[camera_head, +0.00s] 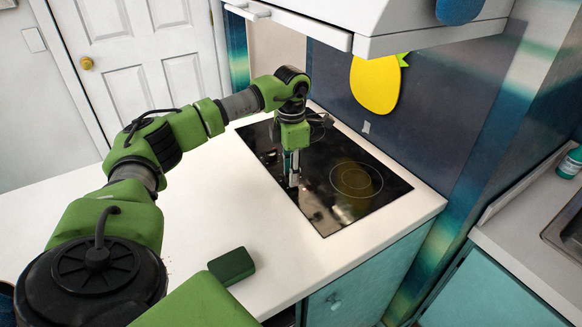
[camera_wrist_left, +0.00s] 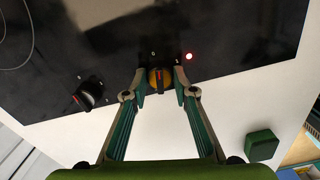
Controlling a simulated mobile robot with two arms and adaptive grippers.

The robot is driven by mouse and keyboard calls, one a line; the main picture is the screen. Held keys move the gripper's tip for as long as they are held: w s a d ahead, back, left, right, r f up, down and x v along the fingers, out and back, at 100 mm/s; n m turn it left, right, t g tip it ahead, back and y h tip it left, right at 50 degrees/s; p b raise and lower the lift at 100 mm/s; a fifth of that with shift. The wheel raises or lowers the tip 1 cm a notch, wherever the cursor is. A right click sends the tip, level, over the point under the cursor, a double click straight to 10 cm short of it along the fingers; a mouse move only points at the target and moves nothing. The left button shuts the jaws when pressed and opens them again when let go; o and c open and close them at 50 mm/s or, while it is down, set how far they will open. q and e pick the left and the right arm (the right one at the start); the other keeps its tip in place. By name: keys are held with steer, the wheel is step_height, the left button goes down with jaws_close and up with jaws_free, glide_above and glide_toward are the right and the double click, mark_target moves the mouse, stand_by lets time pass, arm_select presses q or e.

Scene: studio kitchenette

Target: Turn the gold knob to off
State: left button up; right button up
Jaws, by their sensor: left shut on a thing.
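The gold knob (camera_wrist_left: 160,76) shows in the left wrist view at the edge of the black cooktop (camera_wrist_left: 225,35), with a dark bar across its top. My left gripper (camera_wrist_left: 158,94) is shut on this knob, one finger on each side. In the head view my left gripper (camera_head: 292,182) points down at the near edge of the cooktop (camera_head: 325,212) and hides the knob. My right gripper is in neither view.
A black knob (camera_wrist_left: 90,94) stands on the cooktop left of the gold one. A dark green block (camera_head: 232,266) lies on the white counter (camera_head: 210,228). A white hood (camera_head: 400,22) hangs above the cooktop. The counter left of the cooktop is mostly clear.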

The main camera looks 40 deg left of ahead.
arm_select(q)
steer(key=shift+w+r+n, duration=0.1)
steer(key=shift+n, duration=1.1)
steer(key=shift+p, duration=0.3)
steer(key=o, duration=1.1)
step_height(320, 180, up, 8)
steer(key=shift+f, duration=0.25)
